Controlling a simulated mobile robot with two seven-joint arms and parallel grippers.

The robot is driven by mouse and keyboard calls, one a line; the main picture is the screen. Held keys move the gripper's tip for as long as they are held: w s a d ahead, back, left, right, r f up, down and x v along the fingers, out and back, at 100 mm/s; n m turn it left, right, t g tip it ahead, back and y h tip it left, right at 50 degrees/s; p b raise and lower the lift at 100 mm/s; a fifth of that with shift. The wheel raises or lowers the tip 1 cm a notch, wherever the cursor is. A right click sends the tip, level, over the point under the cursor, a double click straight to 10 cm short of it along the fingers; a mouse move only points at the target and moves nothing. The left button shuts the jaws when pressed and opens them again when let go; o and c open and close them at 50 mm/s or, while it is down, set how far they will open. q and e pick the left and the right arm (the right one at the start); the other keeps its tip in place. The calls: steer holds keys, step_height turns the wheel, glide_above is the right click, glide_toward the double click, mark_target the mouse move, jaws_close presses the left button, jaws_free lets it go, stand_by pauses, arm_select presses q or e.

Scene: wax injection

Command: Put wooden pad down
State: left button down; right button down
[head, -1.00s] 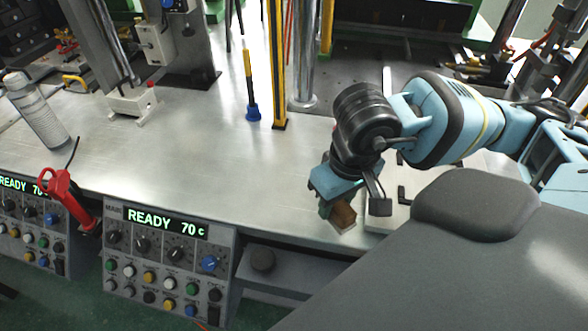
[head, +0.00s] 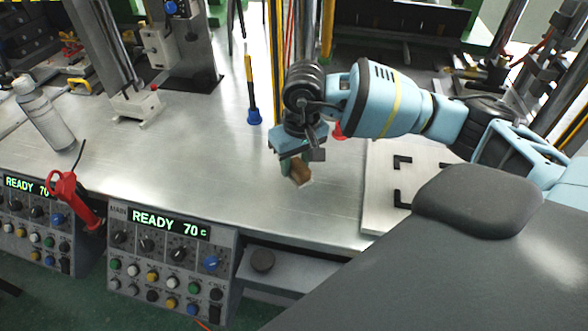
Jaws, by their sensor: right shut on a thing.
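The wooden pad (head: 301,174) is a small brown block with a pale lower edge. My right gripper (head: 295,165) is shut on it, seen in the head view over the metal bench, left of the white plate. Part of the pad is hidden by the gripper's fingers. I cannot tell whether the pad touches the bench top. My left gripper is not in view.
A white plate (head: 382,205) with black corner marks lies to the right on the metal bench (head: 200,165). A control panel (head: 165,258) reading READY 70 C stands at the front. A red-handled tool (head: 75,198) and a bottle (head: 45,113) are at the left. Bare bench lies left of my right gripper.

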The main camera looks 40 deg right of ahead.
mark_target(294, 172)
steer(key=shift+w, duration=0.15)
steer(key=shift+w, duration=0.25)
step_height(294, 172, down, 3)
steer(key=shift+f+p, duration=0.15)
steer(key=shift+p, duration=0.15)
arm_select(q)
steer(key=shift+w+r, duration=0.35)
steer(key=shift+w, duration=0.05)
arm_select(e)
steer(key=shift+f, duration=0.1)
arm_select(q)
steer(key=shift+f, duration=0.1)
arm_select(e)
steer(key=shift+f, duration=0.15)
steer(key=shift+f, duration=0.1)
steer(key=c, duration=0.9)
jaws_free()
steer(key=shift+c, duration=0.2)
